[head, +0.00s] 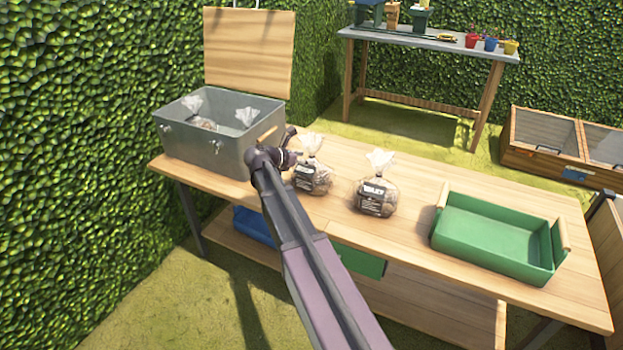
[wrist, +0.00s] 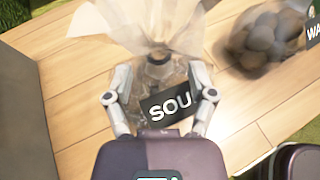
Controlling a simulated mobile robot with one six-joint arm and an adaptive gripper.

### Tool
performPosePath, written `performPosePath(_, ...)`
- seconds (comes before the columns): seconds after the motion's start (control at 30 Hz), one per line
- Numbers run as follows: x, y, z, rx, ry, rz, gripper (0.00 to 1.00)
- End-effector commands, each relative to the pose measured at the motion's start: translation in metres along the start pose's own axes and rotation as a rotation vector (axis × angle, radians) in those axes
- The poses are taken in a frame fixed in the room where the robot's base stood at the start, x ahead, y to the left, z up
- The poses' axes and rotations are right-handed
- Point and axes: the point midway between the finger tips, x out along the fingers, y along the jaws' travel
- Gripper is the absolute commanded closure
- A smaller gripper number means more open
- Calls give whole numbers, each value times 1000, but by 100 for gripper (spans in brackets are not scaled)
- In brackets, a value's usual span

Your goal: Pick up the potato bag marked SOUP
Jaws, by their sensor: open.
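The potato bag marked SOUP (head: 313,178) stands on the wooden table, a clear bag with a gathered top and a dark label. In the wrist view its label (wrist: 168,105) reads "SOU", with the last letter cut off. My gripper (wrist: 160,76) is open, with one finger on each side of this bag below its gathered neck. I cannot tell whether the fingers touch it. In the head view my gripper (head: 287,150) is at the bag's left side, and my arm reaches in from the front.
A second potato bag (head: 376,195) stands to the right; its label begins "WA" in the wrist view (wrist: 265,40). A metal box (head: 205,150) with a raised wooden lid holds bags at the left. A green tray (head: 490,245) with wooden handles sits at the right, with clear tabletop before it.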

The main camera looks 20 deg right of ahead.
Motion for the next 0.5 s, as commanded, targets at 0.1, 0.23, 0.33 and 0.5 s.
performPosePath(0.1, 17, 1, -2, 1, 0, -1, 28)
performPosePath(0.23, 29, 1, -2, 1, 0, -1, 28)
performPosePath(0.33, 34, 0, -1, 1, 0, 0, 28)
performPosePath(0.5, 34, 0, 0, 0, 0, 1, 28)
